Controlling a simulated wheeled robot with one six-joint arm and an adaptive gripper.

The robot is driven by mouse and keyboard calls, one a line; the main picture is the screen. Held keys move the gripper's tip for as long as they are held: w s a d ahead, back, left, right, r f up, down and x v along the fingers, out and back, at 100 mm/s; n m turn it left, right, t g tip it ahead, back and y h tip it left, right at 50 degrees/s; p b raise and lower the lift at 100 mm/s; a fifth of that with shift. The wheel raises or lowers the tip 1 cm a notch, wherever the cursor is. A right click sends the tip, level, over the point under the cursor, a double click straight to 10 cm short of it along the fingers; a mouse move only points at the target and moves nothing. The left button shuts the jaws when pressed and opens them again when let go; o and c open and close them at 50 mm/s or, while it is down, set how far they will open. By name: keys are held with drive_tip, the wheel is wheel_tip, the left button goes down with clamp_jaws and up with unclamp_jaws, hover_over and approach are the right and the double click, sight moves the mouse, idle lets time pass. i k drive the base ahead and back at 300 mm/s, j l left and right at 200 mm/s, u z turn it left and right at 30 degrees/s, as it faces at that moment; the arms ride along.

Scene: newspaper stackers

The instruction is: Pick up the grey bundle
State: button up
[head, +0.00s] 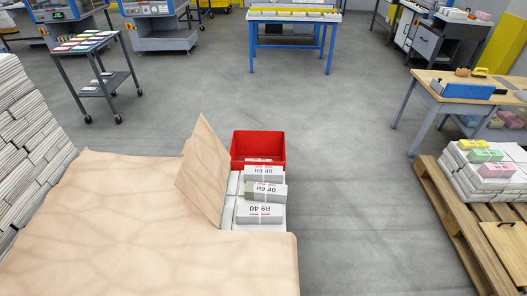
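Several strapped bundles with printed labels lie on white stacks beside a raised brown flap. The greyest is the middle bundle (250,187), with a darker grey left end; it lies askew across its neighbours. A paler bundle (262,172) lies behind it, and another pale bundle (245,215) lies in front. Their colours are close, so I cannot be sure which one is the grey bundle. My gripper is not in this view.
A red crate (258,139) stands just behind the bundles. The brown flap (203,172) rises on their left, above a wide brown sheet (120,225). Tall paper stacks (25,140) stand at left, a loaded pallet (465,235) at right. Grey floor (350,200) between is clear.

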sight(259, 215)
drive_tip(key=z, duration=0.8)
drive_tip(key=i+z, duration=0.1)
drive_tip(key=i, duration=1.5)
drive_tip(key=i+u, duration=0.1)
drive_tip(key=i, duration=0.45)
drive_tip(key=i+l+u, duration=0.15)
drive_tip(key=i, duration=0.4)
drive_tip(key=i+l+u, duration=0.1)
drive_tip(key=i, duration=0.45)
drive_tip(key=u, duration=2.4)
